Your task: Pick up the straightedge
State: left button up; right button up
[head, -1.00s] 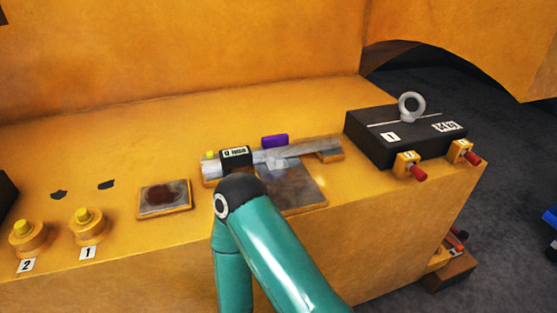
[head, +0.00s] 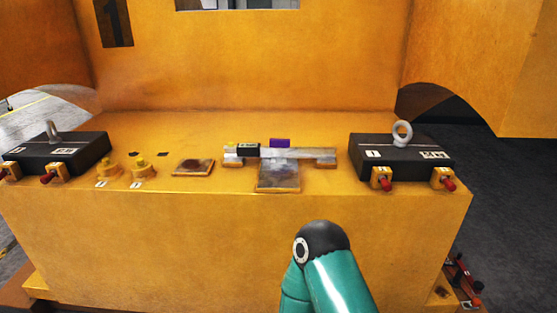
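The straightedge (head: 300,152), a long grey metal bar, lies level on two small orange rests, left (head: 232,162) and right (head: 325,163), on the yellow casting's ledge. A small black block with a white label (head: 247,150) sits at its left part. A purple block (head: 280,142) shows just behind the bar. A teal arm of mine with a black joint comes up from the bottom, in front of the ledge and apart from the straightedge. Neither gripper shows in the head view.
A grey plate (head: 279,177) lies in front of the straightedge, and a brown-stained plate (head: 193,167) to its left. Black weights with eyebolts stand at right (head: 400,158) and left (head: 62,153). Red-handled clamps (head: 382,180) sit by them. Yellow knobs (head: 140,168) stand left of centre.

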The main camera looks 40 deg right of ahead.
aim_at(282, 146)
jog(key=z, duration=1.45)
jog(key=i, duration=0.75)
jog(key=z, duration=0.15)
jog(key=k, duration=0.85)
jog(key=z, duration=0.2)
jog(key=i, duration=0.9)
jog(key=u, duration=0.1)
